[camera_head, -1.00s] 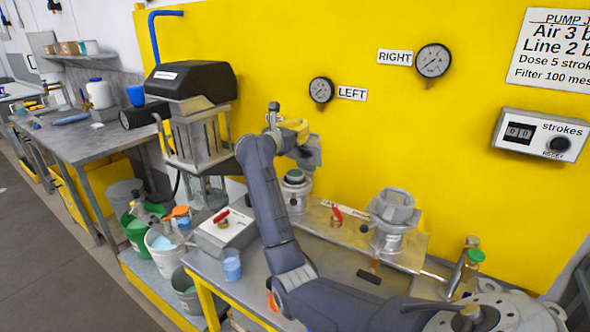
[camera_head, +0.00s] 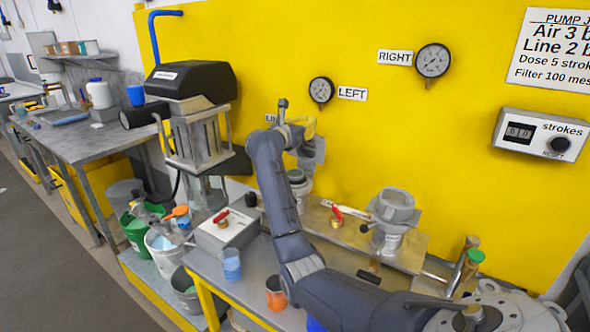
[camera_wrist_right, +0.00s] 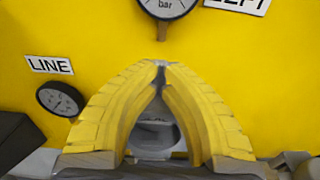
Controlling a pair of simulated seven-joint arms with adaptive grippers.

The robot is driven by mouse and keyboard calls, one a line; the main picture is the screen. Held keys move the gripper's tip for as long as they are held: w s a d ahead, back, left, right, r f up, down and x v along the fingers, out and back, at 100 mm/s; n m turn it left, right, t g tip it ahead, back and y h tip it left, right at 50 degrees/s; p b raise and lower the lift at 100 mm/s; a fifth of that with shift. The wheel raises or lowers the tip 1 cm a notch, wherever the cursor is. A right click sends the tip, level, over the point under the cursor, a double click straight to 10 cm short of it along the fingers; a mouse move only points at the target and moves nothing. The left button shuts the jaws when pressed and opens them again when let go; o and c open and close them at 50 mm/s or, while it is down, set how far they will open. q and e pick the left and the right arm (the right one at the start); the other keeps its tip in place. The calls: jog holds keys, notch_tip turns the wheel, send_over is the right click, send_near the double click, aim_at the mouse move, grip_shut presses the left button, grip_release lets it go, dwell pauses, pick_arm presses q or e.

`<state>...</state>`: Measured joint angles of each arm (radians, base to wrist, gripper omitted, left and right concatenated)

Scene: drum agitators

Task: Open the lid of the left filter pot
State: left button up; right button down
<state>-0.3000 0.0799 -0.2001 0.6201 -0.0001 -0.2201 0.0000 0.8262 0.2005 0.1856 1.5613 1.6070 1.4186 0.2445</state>
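The left filter pot (camera_head: 297,184) stands against the yellow wall, partly hidden behind my right arm. Its round top shows greenish grey in the head view. In the wrist view a grey round part of the pot (camera_wrist_right: 155,135) shows between and beyond the fingers. My right gripper (camera_head: 311,127) has yellow fingers and hangs above the left pot, apart from it. Whether the lid is latched cannot be told. My left gripper is not in view.
The right filter pot (camera_head: 392,222) stands farther right on the bench plate. A red-handled valve (camera_head: 337,214) sits between the pots. A blue cup (camera_head: 232,264) and an orange cup (camera_head: 276,293) stand near the front. The LEFT gauge (camera_head: 321,90) is on the wall above.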

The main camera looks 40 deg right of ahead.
jog(key=shift+w+d, duration=0.15)
jog(key=shift+d, duration=0.15)
jog(key=r+v, duration=0.3)
jog(key=v, duration=0.9)
dwell(0.5)
